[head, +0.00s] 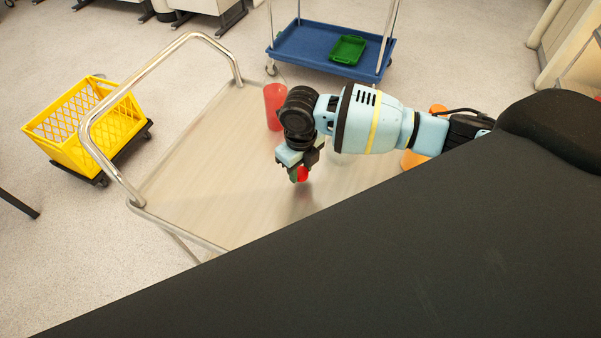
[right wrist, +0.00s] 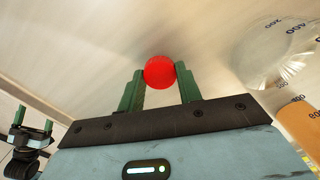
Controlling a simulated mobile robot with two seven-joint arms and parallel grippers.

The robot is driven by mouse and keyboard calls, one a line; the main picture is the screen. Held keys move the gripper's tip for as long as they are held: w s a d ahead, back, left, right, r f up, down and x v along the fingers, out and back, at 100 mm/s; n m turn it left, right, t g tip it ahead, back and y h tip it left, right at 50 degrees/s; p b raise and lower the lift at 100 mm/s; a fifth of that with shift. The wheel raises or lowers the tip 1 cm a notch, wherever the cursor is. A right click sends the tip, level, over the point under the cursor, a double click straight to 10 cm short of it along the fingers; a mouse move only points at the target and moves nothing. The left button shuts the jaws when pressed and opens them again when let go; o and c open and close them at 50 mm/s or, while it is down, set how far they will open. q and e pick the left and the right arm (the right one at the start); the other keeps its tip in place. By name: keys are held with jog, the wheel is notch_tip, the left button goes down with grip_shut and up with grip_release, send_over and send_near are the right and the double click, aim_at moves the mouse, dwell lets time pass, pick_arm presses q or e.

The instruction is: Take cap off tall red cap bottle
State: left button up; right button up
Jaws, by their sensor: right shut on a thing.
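My right gripper (head: 299,172) is shut on a small round red cap (head: 303,174) above the metal cart top. The right wrist view shows the red cap (right wrist: 160,72) between the two green fingertips, with no bottle visible under it. A red cylindrical container (head: 274,107) stands on the cart, just left of and behind my right wrist; its top looks flat, with no separate cap seen. My left gripper (right wrist: 32,122) shows only at the left edge of the right wrist view, its green fingers apart and empty.
An orange container (head: 412,159) is partly hidden behind my right arm. A clear marked vessel (right wrist: 283,52) stands near it. The cart (head: 190,180) has free room at the left and a raised metal handle. A yellow crate (head: 75,150) and blue cart (head: 310,48) stand beyond.

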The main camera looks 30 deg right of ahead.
aim_at(300, 172)
jog(key=shift+f, duration=1.15)
jog(key=shift+f, duration=0.2)
jog(key=o, duration=1.1)
jog(key=shift+r, duration=0.1)
notch_tip(300, 172, up, 12)
jog(key=shift+r, duration=0.1)
